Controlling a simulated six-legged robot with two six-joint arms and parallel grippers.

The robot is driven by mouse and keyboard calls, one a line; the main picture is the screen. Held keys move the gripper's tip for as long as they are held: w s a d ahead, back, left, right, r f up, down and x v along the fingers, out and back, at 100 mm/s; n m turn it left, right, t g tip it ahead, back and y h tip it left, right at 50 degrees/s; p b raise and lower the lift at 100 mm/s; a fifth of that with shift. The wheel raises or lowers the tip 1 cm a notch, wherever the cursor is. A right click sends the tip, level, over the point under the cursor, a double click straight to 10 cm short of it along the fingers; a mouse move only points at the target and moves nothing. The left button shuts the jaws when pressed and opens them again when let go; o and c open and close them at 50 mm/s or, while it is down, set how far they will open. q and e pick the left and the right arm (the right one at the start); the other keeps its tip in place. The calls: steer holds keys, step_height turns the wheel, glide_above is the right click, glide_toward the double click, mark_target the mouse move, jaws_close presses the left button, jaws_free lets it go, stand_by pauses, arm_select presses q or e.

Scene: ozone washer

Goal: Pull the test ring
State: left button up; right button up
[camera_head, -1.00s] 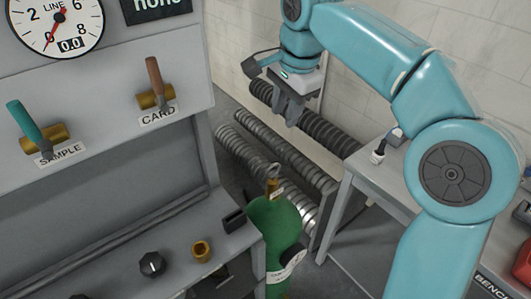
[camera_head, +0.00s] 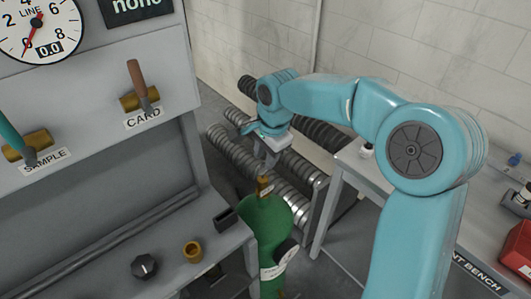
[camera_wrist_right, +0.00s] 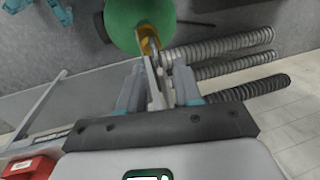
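The green cylinder (camera_head: 265,225) stands beside the grey panel's shelf, with a brass valve (camera_head: 264,187) on top. It also shows in the wrist view (camera_wrist_right: 138,14). A thin grey metal ring (camera_wrist_right: 154,72) rises from the brass fitting in the wrist view; in the head view my gripper hides most of it. My right gripper (camera_head: 269,160) is just above the valve, pointing down. In the wrist view its two fingers (camera_wrist_right: 158,88) stand apart, one on each side of the ring, with gaps showing. I cannot tell whether either finger touches it. My left gripper is not in the head view.
The grey panel (camera_head: 90,140) has a SAMPLE lever and a CARD lever (camera_head: 138,84). A black knob (camera_head: 144,266) and brass cup (camera_head: 193,251) sit on its shelf. Ribbed metal hoses (camera_head: 232,160) lie behind the cylinder. A bench (camera_head: 350,178) stands right, with a red object (camera_head: 517,248).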

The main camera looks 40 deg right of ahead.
steer(key=shift+w+d+f, duration=0.1)
steer(key=shift+w+f, duration=0.05)
steer(key=shift+s, duration=0.3)
steer(key=shift+r, duration=0.2)
steer(key=c, duration=0.4)
jaws_close()
steer(key=shift+f, duration=0.1)
steer(key=shift+s+f, duration=0.1)
steer(key=shift+f, duration=0.1)
steer(key=shift+o, duration=2)
jaws_free()
steer(key=shift+w, duration=0.3)
steer(key=s+r, duration=0.3)
steer(key=r, duration=1.3)
